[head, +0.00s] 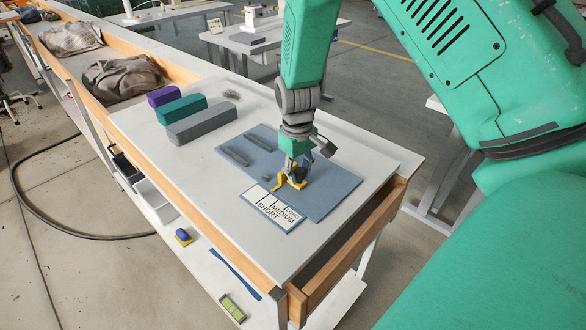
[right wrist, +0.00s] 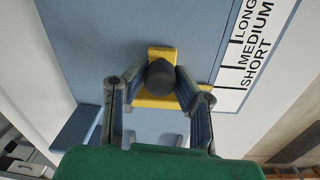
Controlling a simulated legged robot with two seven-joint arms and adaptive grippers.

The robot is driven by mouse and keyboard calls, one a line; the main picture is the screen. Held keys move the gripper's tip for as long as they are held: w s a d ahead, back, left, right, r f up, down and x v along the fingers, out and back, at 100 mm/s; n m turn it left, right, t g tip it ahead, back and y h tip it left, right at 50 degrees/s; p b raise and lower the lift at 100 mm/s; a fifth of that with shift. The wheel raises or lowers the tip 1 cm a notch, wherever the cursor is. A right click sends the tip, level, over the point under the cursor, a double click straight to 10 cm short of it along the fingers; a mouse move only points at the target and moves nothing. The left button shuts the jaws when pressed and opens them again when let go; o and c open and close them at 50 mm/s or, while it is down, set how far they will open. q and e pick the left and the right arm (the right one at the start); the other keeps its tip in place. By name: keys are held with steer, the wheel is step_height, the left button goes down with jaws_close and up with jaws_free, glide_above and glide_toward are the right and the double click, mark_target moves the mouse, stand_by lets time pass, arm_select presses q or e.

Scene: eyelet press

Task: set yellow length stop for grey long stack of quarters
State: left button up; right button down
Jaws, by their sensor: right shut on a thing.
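The yellow length stop (head: 302,183) sits on the blue mat beside the white card (head: 261,198) marked SHORT, MEDIUM and LONG. My right gripper (head: 294,172) is over it, its fingers closed around the stop's black knob. In the right wrist view the black knob (right wrist: 161,76) stands between the fingertips, with the yellow stop (right wrist: 158,102) under it. One yellow arm reaches toward the card near SHORT; a finger hides part of it, so the exact mark is unclear. The grey long stack (head: 203,125) lies left of the mat. My left gripper is out of view.
A teal stack (head: 180,108) and a purple stack (head: 163,95) lie behind the grey one. Dark grey bars (head: 234,156) lie on the blue mat (head: 335,190). Small grey pieces (head: 232,94) lie at the back. The white tabletop's front left is clear.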

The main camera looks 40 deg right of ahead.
steer(key=s, duration=0.1)
steer(key=s+p, duration=0.1)
steer(key=s, duration=0.1)
steer(key=s+d+p, duration=0.1)
steer(key=s, duration=0.1)
steer(key=shift+s+r, duration=0.25)
steer(key=shift+r, duration=0.05)
steer(key=shift+w+a, duration=0.1)
steer(key=shift+a, duration=0.1)
steer(key=c, duration=1.3)
jaws_free()
steer(key=shift+s+r, duration=0.1)
steer(key=shift+s, duration=0.2)
steer(key=shift+d, duration=0.1)
steer(key=shift+w+r, duration=0.15)
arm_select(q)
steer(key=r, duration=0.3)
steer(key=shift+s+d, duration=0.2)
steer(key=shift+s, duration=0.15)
arm_select(e)
step_height(320, 180, up, 11)
steer(key=shift+s+a+r, duration=0.2)
steer(key=shift+s, duration=0.05)
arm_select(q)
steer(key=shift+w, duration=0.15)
